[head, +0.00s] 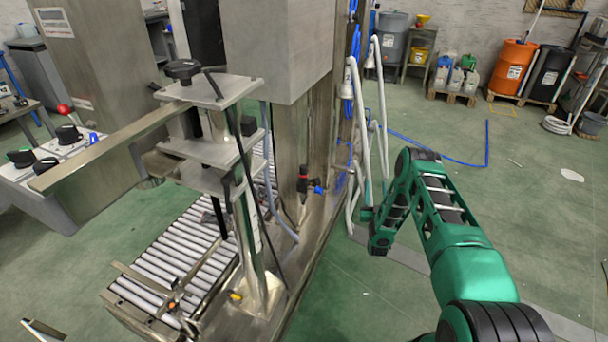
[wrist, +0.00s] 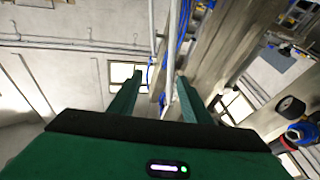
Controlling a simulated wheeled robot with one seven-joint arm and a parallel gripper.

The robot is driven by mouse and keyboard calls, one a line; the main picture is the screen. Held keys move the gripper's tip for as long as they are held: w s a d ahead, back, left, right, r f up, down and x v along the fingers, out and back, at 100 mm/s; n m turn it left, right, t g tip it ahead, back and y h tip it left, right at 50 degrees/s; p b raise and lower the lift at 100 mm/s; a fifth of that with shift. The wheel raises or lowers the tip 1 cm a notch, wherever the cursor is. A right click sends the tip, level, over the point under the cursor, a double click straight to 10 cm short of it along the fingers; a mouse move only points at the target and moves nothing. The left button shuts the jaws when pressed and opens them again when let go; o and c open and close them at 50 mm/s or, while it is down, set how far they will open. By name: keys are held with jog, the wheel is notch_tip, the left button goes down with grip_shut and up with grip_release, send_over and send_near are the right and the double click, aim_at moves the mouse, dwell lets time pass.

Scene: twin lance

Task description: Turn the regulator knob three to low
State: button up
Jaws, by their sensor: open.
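My gripper (wrist: 158,84) is open, its two green fingers apart with nothing between them. White pipes and the machine frame show beyond the fingertips. In the head view my green arm bends down to its end near the white hoses. A similar fitting with a round black knob (wrist: 291,108) shows at the right edge of the wrist view, apart from my fingers. No number or low mark is readable, so I cannot tell which knob is three.
A control panel (head: 60,150) with several black knobs and a red ball lever stands at the far left. A roller conveyor (head: 180,262) and clamp stand (head: 215,150) fill the left middle. Green floor (head: 540,220) is free at right.

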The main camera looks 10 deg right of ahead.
jog(key=s+a+r+g+y, duration=0.1)
jog(key=s+a+r+g, duration=0.1)
jog(key=a, duration=1.6)
jog(key=y, duration=0.3)
send_near(304, 170)
jog(key=shift+n+g, duration=0.3)
jog(key=w, duration=0.5)
jog(key=w+d, duration=0.1)
jog(key=w, duration=0.2)
jog(key=shift+w+d+r, duration=0.1)
jog(key=shift+w+r, duration=0.15)
jog(key=shift+w, duration=0.15)
jog(key=shift+c, duration=0.6)
